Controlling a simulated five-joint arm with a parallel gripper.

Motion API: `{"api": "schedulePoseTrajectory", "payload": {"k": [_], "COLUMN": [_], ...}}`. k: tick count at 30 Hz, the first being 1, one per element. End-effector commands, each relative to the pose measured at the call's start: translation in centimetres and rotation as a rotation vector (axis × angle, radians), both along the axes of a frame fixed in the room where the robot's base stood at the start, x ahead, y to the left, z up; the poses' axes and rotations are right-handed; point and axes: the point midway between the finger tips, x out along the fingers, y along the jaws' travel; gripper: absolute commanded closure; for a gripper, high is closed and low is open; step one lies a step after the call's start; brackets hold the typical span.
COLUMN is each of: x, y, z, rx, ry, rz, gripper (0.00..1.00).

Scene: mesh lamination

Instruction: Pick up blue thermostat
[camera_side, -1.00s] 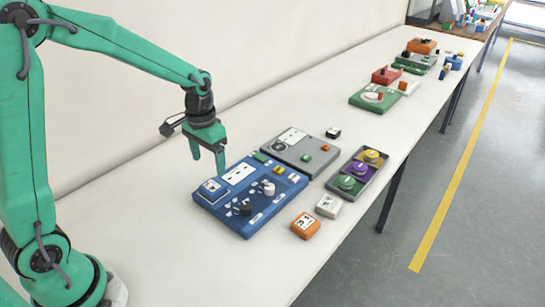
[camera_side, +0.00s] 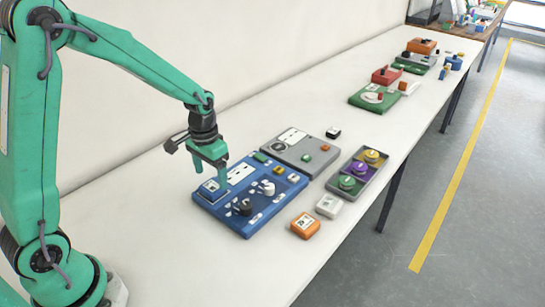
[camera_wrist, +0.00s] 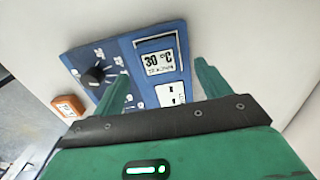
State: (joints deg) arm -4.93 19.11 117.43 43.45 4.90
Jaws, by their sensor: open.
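The blue thermostat (camera_side: 211,190) is a small blue block with a white display, seated at the left corner of the blue panel (camera_side: 246,228). In the wrist view the thermostat (camera_wrist: 160,43) shows "30 °C" on its display. My gripper (camera_side: 211,174) is open and empty, just above the thermostat and partly covering its far side in the side view. In the wrist view the fingers of my gripper (camera_wrist: 162,76) point toward it, one towards each side. I cannot tell whether either finger touches it.
The blue panel also carries a black knob (camera_side: 244,208), a white knob (camera_side: 268,188) and a white socket (camera_side: 240,173). A grey panel (camera_side: 314,161) lies behind it. An orange block (camera_side: 305,226) and white block (camera_side: 330,207) sit in front. Bare table lies left of the panel.

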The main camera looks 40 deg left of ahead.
Motion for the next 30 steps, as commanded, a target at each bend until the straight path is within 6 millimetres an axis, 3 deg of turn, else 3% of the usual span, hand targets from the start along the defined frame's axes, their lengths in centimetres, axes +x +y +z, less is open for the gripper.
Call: {"api": "schedulePoseTrajectory", "payload": {"k": [9,26,30], "x": [-0.1,0.0,0.0], "y": [-0.1,-0.1,-0.1], "z": [-3.2,-3.4,-3.4], "rx": [0.0,0.0,0.0], "ry": [0.002,0.0,0.0], "rz": [0.0,0.0,0.0], "gripper": [0.24,0.24,0.51]}}
